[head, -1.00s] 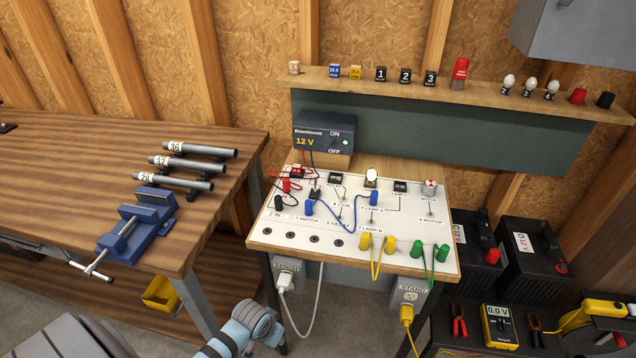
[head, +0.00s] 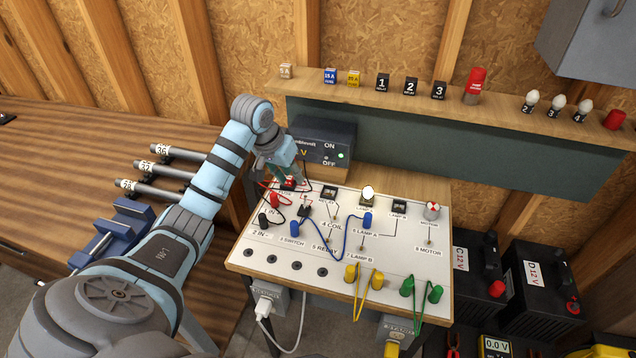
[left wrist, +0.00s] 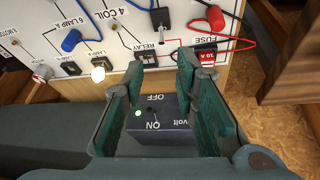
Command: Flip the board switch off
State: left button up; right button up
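The board switch (head: 304,209) is a small black toggle on the white board (head: 290,243), above the printed word SWITCH. In the left wrist view the switch (left wrist: 161,18) is at the top middle with its lever toward the gripper; I cannot tell its position for sure. A round lamp (head: 368,192) on the board looks bright white. My left gripper (head: 287,176) is over the board's back left edge, by the red fuse, behind the switch and apart from it. In the left wrist view the gripper's fingers (left wrist: 166,62) are spread with nothing between them. My right gripper is not in view.
The 12 V supply (head: 335,143) with a green light stands behind the board, close to the left gripper. Red, black and blue leads (head: 345,240) cross the board near the switch. A shelf (head: 400,98) runs above. A vise (head: 110,240) is on the left bench.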

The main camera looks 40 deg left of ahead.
pick_arm(q)
jog(key=w, duration=0.1)
jog(key=b, duration=0.1)
send_near(305, 202)
jog(key=w+f, duration=0.1)
jog(key=x, duration=0.2)
jog(key=b+x, duration=0.1)
jog(key=x, duration=0.3)
jog(key=shift+w+a+b, duration=0.2)
jog(key=shift+w+b, duration=0.1)
jog(key=shift+w, duration=0.05)
jog(key=shift+w+f, duration=0.15)
jog(key=shift+f, duration=0.15)
jog(key=shift+s+r, duration=0.15)
jog(key=shift+s, duration=0.05)
grip_shut()
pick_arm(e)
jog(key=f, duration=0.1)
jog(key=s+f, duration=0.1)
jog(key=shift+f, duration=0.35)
